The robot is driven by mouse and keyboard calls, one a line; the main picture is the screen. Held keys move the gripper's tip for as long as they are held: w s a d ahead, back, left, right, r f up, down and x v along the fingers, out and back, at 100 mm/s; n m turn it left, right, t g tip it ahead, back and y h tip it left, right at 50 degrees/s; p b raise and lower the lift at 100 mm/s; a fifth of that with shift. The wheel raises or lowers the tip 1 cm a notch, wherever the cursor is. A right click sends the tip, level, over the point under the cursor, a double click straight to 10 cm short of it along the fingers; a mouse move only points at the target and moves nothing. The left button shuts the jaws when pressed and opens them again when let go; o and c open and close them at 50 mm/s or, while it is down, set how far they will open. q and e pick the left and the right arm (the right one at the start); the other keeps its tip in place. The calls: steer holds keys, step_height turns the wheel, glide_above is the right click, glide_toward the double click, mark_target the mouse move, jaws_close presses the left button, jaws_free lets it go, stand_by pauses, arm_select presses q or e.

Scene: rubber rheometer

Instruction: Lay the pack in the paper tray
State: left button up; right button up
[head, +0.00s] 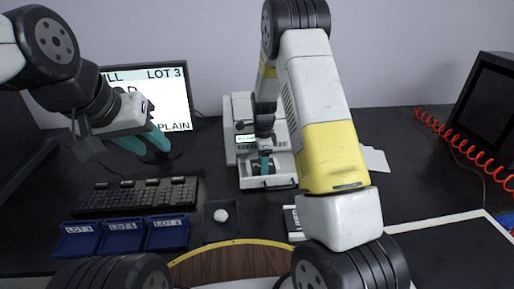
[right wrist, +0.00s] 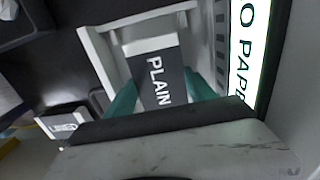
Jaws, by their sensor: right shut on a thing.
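My right gripper (head: 265,160) is shut on a dark pack with "PLAIN" in white letters, and the pack (right wrist: 157,72) shows between its teal fingers in the right wrist view. The pack is over or inside the white paper tray (right wrist: 97,50), with tray walls around its far end; I cannot tell whether it touches the tray floor. In the head view the paper tray (head: 284,171) sticks out at the front of the white printer (head: 240,108), and the gripper mostly hides the pack. My left gripper (head: 148,143) is open and empty, raised in front of the monitor.
A monitor (head: 175,108) reads "LOT 3" and "PLAIN". Below it are a black keyboard (head: 138,195) and blue labelled bins (head: 122,237). A dark dish holds a white lump (head: 221,215). The printer's display (right wrist: 243,60) shows part of "PAPER". A red coiled cable (head: 470,155) is at right.

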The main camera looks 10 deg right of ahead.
steer(key=shift+f, duration=0.25)
steer(key=o, duration=1.6)
steer(key=s+r, duration=0.4)
steer(key=r, duration=0.3)
steer(key=shift+r, duration=0.15)
steer(key=s+d+r+n+t+y, duration=0.1)
steer(key=s+r+n+t, duration=0.1)
steer(key=s+r+n, duration=0.75)
steer(key=s+r+n+t+y, duration=0.15)
steer(key=s+r+n, duration=0.4)
steer(key=r, duration=0.75)
steer(key=s+r+n+t, duration=0.1)
steer(key=s+n+t, duration=0.1)
steer(key=s, duration=0.8)
steer(key=shift+d+r+n+t, duration=0.3)
steer(key=shift+n+t, duration=0.05)
steer(key=shift+n, duration=0.45)
